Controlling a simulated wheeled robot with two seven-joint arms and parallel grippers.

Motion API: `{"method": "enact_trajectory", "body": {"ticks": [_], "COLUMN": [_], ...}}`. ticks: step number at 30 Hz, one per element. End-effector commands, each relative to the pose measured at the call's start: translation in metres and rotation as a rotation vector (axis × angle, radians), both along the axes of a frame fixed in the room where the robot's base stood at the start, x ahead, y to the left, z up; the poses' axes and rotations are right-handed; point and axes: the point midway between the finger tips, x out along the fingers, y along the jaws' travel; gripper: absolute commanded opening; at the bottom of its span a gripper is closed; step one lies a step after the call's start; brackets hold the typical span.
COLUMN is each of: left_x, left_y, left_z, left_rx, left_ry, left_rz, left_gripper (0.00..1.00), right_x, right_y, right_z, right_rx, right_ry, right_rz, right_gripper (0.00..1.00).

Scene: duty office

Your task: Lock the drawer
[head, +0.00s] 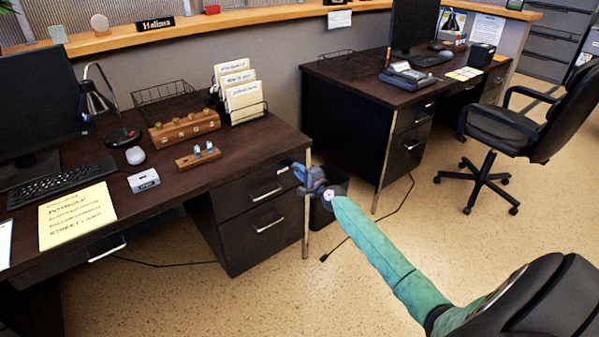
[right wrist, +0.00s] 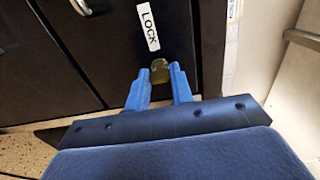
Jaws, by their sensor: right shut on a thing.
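The drawer (head: 245,187) is the upper one in the right pedestal of the near desk, and its dark front looks flush with the pedestal. In the right wrist view, a white label (right wrist: 149,26) reading LOCK is on the dark front. Just below it is a small brass key (right wrist: 159,70) at the front. My right gripper (head: 308,178) is at the pedestal's right front corner. In the right wrist view its blue fingers (right wrist: 159,84) are shut on the key. The keyhole is hidden behind the key. My left gripper is not in view.
A lower drawer (head: 255,231) is below. A dark bin (head: 321,212) stands beside the desk leg, close to my right gripper. A wooden rack with brass knobs (head: 185,129) and a small wooden block (head: 198,157) are on the desktop. Open floor lies in front.

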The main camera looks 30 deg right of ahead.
Motion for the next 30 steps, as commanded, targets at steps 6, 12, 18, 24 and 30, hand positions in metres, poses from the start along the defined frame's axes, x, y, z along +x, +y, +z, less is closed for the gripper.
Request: {"method": "enact_trajectory", "body": {"ticks": [6,12,18,24,30], "left_x": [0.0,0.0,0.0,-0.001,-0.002], "left_y": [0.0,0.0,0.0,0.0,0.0], "left_z": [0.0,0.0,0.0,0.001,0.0], "left_rx": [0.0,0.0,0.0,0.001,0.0], "left_ry": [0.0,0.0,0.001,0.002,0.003], "left_rz": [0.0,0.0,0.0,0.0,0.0], "left_gripper": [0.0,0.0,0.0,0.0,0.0], "right_x": [0.0,0.0,-0.009,-0.035,-0.061], "right_y": [-0.001,-0.001,-0.001,-0.003,-0.006], "right_z": [0.0,0.0,-0.002,-0.001,-0.002], "right_rx": [-0.001,-0.001,-0.001,-0.001,-0.002], "right_ry": [0.0,0.0,0.002,0.001,0.001], "right_rz": [-0.002,-0.001,-0.001,-0.001,-0.002], "right_gripper": [0.45,0.45,0.45,0.45,0.45]}}
